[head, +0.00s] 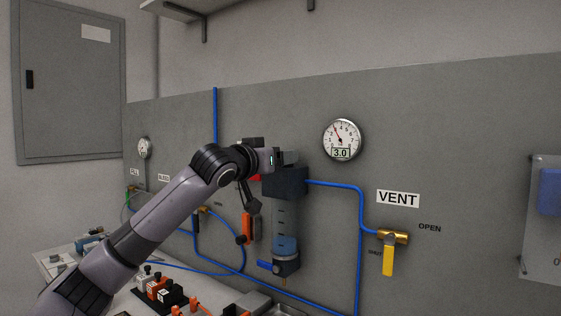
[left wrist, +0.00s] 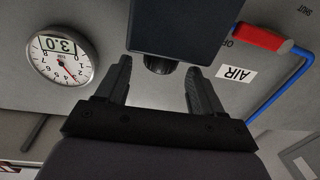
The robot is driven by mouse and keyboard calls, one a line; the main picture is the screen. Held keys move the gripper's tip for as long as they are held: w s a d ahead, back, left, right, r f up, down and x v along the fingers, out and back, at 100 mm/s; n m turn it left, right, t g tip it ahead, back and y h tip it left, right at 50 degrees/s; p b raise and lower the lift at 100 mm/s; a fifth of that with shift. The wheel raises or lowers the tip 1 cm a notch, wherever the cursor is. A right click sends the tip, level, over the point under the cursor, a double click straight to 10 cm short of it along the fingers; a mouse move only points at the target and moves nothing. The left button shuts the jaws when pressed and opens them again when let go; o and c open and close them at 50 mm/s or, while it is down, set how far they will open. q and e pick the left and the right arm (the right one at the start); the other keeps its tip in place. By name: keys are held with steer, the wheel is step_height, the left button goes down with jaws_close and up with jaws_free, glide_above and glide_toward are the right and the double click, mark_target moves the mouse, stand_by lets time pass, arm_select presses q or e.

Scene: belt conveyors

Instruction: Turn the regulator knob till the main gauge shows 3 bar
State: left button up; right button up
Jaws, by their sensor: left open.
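The main gauge (head: 342,139) is on the grey panel, and its display reads 3.0. It also shows upside down in the left wrist view (left wrist: 63,58), again with 3.0. The dark regulator body (head: 286,182) is on the panel below and left of the gauge, with a clear bowl under it. The regulator knob (left wrist: 160,65) is a short dark ribbed piece on that body. My left gripper (left wrist: 159,74) is open, its fingers on either side of the knob with visible gaps. In the head view my arm partly hides this spot. My right gripper is not in view.
A vent valve (head: 393,237) with a yellow handle hanging down is to the right. Blue tubing (head: 360,205) runs along the panel. A red-handled valve (left wrist: 258,37) is near the AIR label (left wrist: 236,74). Clamps and blocks (head: 164,291) crowd the bench below.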

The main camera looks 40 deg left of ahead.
arm_select(q)
steer(key=shift+b+v, duration=0.7)
steer(key=shift+v, duration=1.6)
steer(key=shift+f, duration=0.1)
